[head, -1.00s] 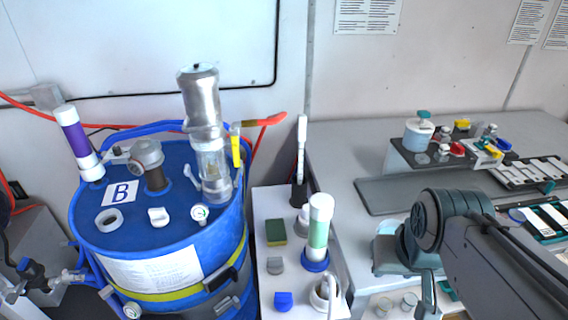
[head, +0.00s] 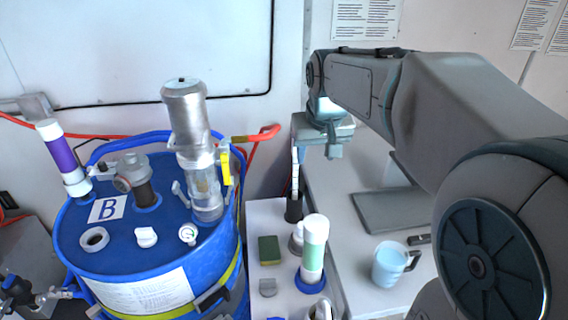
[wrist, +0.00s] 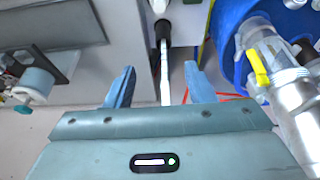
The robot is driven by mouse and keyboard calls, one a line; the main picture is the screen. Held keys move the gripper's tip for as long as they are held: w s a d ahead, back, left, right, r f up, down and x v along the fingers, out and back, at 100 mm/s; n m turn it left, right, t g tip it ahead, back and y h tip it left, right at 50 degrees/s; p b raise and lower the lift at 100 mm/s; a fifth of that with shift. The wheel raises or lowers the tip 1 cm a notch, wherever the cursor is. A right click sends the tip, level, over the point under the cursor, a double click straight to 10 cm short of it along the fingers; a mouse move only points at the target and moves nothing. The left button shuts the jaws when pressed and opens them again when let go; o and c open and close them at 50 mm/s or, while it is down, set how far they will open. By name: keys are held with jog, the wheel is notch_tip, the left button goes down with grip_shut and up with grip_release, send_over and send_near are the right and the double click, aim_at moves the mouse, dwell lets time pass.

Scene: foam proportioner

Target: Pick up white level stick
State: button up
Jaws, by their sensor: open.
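The white level stick (head: 295,168) stands upright in a black holder (head: 293,209) at the far end of the narrow white shelf, beside the blue drum. Its top is hidden by my gripper (head: 318,143) in the head view. In the wrist view my gripper (wrist: 160,70) is open. The white stick (wrist: 165,82) shows between its two blue-grey fingers, with a gap on either side, and runs to its black holder (wrist: 162,30). I see no finger touching the stick.
The blue drum (head: 75,250) with a tall metal-and-clear cylinder (head: 190,120) stands left of the stick. A green-and-white tube (head: 314,250) and a sponge (head: 269,249) are on the shelf (head: 265,212). A light-blue mug (head: 388,265) stands on the grey counter at right.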

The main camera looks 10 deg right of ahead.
jog(key=w+r, duration=0.1)
jog(key=w, duration=1.6)
jog(key=p+x, duration=0.1)
jog(key=x, duration=0.3)
jog(key=p+x, duration=0.2)
jog(key=x, duration=0.2)
jog(key=p+x, duration=0.2)
jog(key=x, duration=0.3)
jog(key=shift+w+a+r, duration=0.15)
jog(key=shift+w+r, duration=0.05)
jog(key=shift+w, duration=0.15)
jog(key=shift+w+f, duration=0.15)
jog(key=shift+f, duration=0.4)
grip_shut()
